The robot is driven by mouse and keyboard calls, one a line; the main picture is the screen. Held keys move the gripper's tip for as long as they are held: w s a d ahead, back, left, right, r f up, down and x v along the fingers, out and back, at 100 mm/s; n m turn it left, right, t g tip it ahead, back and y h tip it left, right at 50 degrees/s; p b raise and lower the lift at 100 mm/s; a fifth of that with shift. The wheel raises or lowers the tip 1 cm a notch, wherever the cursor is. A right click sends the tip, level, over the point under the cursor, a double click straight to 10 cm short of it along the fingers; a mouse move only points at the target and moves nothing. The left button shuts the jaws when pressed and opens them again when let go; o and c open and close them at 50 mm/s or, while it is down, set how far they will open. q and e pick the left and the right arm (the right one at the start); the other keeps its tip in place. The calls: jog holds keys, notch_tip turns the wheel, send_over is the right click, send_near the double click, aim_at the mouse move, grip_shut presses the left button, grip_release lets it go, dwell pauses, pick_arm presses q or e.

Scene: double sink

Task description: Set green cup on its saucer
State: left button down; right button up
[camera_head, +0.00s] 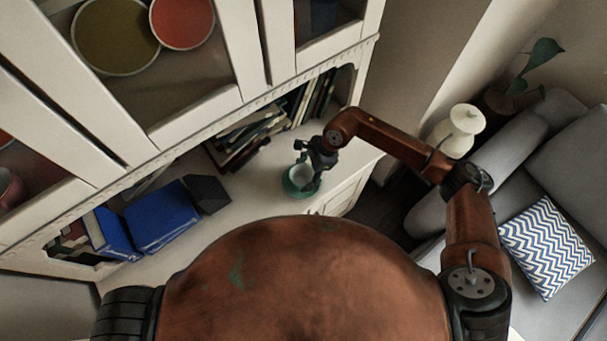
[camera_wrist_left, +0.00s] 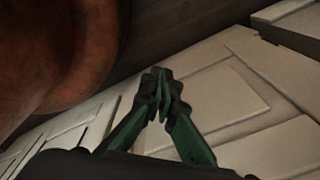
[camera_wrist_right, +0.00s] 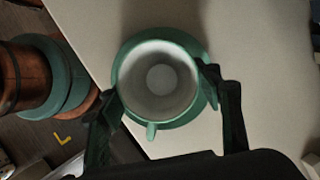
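The green cup (camera_wrist_right: 158,80), white inside, shows in the right wrist view with its handle towards the bottom. The green saucer (camera_wrist_right: 172,32) shows as a ring under and around it, on the white counter. My right gripper (camera_wrist_right: 162,88) has one finger against each side of the cup and is shut on it. Whether the cup's base touches the saucer is hidden. In the head view the right gripper (camera_head: 312,165) is over the cup (camera_head: 300,176) and saucer (camera_head: 291,188). My left gripper (camera_wrist_left: 163,88) is shut and empty, beside white cabinet panels.
Blue books or boxes (camera_head: 163,217) and a dark angular object (camera_head: 206,193) stand left on the counter. Leaning books (camera_head: 243,138) stand behind the cup under the upper cabinet. Bare counter (camera_head: 245,205) lies left of the saucer. A grey sofa (camera_head: 560,150) is at right.

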jog(key=o, duration=0.3)
jog(key=shift+o, duration=0.2)
jog(key=shift+r, duration=0.15)
jog(key=shift+r+p, duration=0.3)
jog(key=shift+p, duration=0.1)
jog(key=v, duration=1.2)
jog(key=shift+b, duration=0.45)
jog(key=shift+f, duration=0.1)
